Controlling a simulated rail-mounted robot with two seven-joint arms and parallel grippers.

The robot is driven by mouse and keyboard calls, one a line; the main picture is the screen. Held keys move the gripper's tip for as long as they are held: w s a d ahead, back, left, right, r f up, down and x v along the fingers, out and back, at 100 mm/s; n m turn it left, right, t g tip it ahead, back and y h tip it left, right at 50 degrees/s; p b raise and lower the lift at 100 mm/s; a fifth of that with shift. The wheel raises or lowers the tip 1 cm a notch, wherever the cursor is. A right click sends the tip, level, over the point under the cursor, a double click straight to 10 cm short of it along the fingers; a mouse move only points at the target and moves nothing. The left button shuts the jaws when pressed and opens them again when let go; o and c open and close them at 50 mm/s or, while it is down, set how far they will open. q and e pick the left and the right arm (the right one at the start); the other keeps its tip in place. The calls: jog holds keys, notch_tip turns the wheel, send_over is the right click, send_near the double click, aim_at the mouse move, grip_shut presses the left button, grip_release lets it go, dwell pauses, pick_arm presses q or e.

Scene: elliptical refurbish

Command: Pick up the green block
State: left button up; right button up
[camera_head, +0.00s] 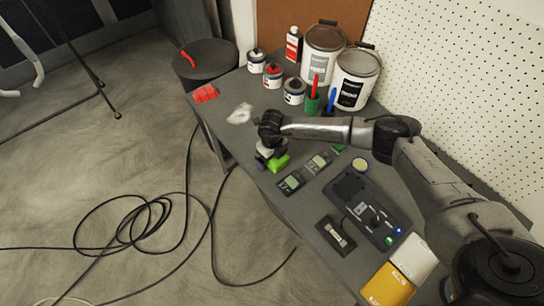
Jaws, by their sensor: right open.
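The bright green block (279,162) lies on the grey table near its front edge, at the middle of the head view. My right gripper (267,160) comes in from the right and points down at the block, just left of it and partly in front of it. Its jaws are open. The fingertips are small and dark here, so I cannot tell whether they touch the block. My left gripper is not in view.
Small meters (290,182), a black device (362,204) and a yellow box (388,286) lie along the table to the right. Paint buckets (354,82) and small cans (273,77) stand at the back. A crumpled white cloth (240,113) and red item (205,93) lie left.

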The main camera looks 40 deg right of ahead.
jog(key=shift+c, duration=0.5)
jog(key=c, duration=0.8)
jog(key=shift+r, duration=0.15)
jog(key=shift+r+p, duration=0.3)
jog(key=shift+r, duration=0.3)
jog(key=shift+c, duration=0.2)
jog(key=r, duration=0.2)
jog(key=r+p, duration=0.1)
jog(key=shift+s+d+r, duration=0.25)
jog(key=shift+s+d, duration=0.05)
jog(key=shift+s, duration=0.05)
jog(key=s+d+r+p, duration=0.2)
jog(key=s+d+r, duration=0.3)
jog(key=s, duration=0.4)
jog(key=shift+s+d+r, duration=0.15)
jog(key=shift+s+r, duration=0.05)
jog(key=shift+r, duration=0.35)
